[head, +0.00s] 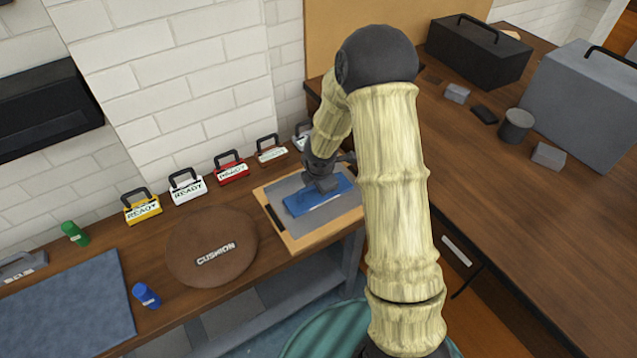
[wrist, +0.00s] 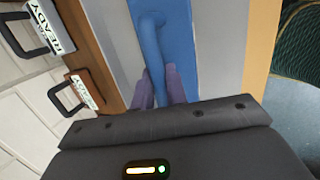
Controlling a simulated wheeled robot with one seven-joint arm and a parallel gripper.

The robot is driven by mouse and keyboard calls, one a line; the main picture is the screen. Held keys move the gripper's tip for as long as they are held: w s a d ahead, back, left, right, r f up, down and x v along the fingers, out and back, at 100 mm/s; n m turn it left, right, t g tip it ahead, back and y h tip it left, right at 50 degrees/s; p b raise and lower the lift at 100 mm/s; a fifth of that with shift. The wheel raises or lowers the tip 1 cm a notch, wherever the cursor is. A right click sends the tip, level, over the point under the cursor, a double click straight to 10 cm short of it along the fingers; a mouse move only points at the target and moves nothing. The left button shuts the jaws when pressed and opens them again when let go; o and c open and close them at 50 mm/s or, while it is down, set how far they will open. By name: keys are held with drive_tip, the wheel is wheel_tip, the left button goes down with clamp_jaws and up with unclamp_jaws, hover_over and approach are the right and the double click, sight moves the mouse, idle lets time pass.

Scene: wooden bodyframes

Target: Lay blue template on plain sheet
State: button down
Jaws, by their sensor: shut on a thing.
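The blue template (head: 318,201) is a flat blue rectangle over a plain grey sheet (head: 283,190) on a pale wooden board (head: 299,242). It also shows in the wrist view (wrist: 178,40), with a raised blue handle running along it. My gripper (head: 325,184) is above the template, and its two fingers are shut on that handle in the wrist view (wrist: 160,88). Grey sheet shows on both sides of the template. I cannot tell whether the template touches the sheet or is just above it. My gripper hides part of the template in the head view.
A brown round cushion (head: 190,255) lies left of the board. Several handled READY blocks, including a red one (head: 232,173), line the wall behind. A blue bottle (head: 146,295) stands farther left. Dark and grey toolboxes (head: 580,100) stand on the right bench.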

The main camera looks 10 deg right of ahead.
idle(0.4)
drive_tip(key=c, duration=0.8)
unclamp_jaws()
drive_tip(key=shift+s+f, duration=0.1)
drive_tip(key=shift+o, duration=0.2)
drive_tip(key=shift+r+p, duration=3.4)
drive_tip(key=shift+r, duration=0.2)
